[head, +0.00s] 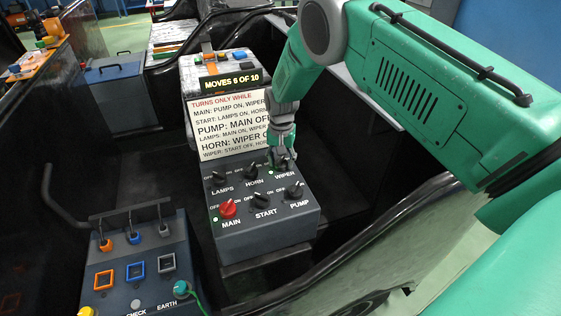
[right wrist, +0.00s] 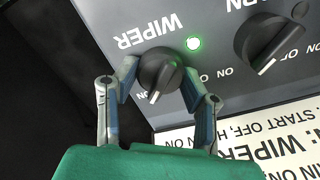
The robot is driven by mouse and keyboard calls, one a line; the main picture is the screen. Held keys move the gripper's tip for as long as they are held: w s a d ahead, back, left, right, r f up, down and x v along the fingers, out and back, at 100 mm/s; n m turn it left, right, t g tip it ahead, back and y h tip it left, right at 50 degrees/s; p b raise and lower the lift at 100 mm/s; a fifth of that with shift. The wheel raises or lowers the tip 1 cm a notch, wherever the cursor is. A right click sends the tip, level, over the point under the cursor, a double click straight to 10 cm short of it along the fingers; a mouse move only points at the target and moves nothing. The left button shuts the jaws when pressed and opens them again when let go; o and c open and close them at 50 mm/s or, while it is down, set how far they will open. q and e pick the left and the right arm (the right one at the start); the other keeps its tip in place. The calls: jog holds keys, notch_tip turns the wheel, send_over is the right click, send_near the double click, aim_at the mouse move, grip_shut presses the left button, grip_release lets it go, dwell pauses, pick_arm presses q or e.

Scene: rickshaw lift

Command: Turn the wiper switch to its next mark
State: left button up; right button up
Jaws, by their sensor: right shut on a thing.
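The wiper switch (right wrist: 160,72) is a round black knob with a white pointer line, beside a lit green lamp (right wrist: 193,43). In the right wrist view its pointer is toward the bottom of the picture, slightly left; its marks are partly hidden. My right gripper (right wrist: 161,74) is shut on the knob, one finger on each side. In the head view the right gripper (head: 281,158) comes down on the top right of the grey switch panel (head: 266,231) and hides most of the wiper knob. My left gripper is not in view.
Around it are the black lamps (head: 219,177), horn (head: 251,171), start (head: 261,201) and pump (head: 294,191) knobs and the red main knob (head: 228,208), with a green light lit beside main. A rules card (head: 228,125) stands behind, under a "MOVES 6 OF 10" display (head: 230,82).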

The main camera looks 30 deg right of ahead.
aim_at(281, 158)
dwell(0.4)
jog(key=o, duration=1.1)
jog(key=shift+o, duration=0.2)
notch_tip(281, 158, up, 12)
jog(key=shift+f, duration=0.15)
